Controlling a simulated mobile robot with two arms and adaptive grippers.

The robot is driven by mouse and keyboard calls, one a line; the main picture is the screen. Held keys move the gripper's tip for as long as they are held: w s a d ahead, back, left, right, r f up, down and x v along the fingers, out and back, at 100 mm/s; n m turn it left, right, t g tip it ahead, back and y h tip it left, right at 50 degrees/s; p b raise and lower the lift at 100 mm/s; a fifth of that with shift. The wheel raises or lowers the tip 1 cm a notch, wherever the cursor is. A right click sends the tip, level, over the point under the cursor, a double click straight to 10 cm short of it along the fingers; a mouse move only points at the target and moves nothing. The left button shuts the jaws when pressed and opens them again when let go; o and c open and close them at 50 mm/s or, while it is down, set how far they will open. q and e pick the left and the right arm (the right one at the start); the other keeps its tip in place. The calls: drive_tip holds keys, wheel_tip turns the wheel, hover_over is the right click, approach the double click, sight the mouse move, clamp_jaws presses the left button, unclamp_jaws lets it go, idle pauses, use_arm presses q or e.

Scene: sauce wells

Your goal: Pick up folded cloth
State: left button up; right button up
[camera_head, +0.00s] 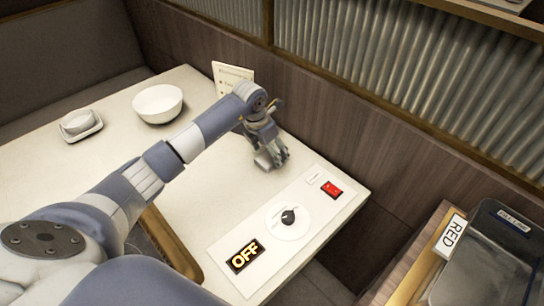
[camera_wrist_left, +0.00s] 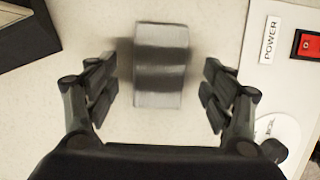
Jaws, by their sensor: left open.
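The folded cloth appears to be the grey banded block (camera_wrist_left: 160,65) in the left wrist view, lying on the pale table. My left gripper (camera_wrist_left: 160,92) is open above it, with one finger pair on each side. I see gaps between the fingers and the cloth's sides. In the head view my left gripper (camera_head: 268,158) points down over the table near the wall side, and it hides the cloth there. My right gripper is not in view.
A control panel with a red switch (camera_head: 331,189), a dark knob (camera_head: 288,217) and an OFF display (camera_head: 244,257) lies right of the gripper. A white bowl (camera_head: 158,103), a small dish (camera_head: 80,132) and a card (camera_head: 233,75) stand left. A wall borders the table.

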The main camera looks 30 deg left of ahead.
use_arm(q)
drive_tip(key=shift+w+f, duration=0.2)
drive_tip(key=shift+f, duration=0.4)
drive_tip(key=shift+w+f, duration=0.1)
drive_tip(key=shift+f, duration=0.3)
drive_tip(key=c, duration=1.1)
drive_tip(key=shift+o, duration=0.2)
drive_tip(key=shift+r, duration=0.65)
wheel_tip(320, 180, up, 2)
drive_tip(key=shift+r+b, duration=0.25)
drive_tip(key=shift+b, duration=0.25)
drive_tip(key=s, duration=0.5)
drive_tip(key=s+d+b, duration=0.1)
drive_tip(key=s, duration=0.4)
drive_tip(key=s+r+b, duration=0.1)
drive_tip(key=s, duration=0.4)
drive_tip(key=shift+d+r, duration=0.1)
drive_tip(key=shift+d, duration=0.3)
drive_tip(key=shift+s+d, duration=0.1)
drive_tip(key=shift+s, duration=0.35)
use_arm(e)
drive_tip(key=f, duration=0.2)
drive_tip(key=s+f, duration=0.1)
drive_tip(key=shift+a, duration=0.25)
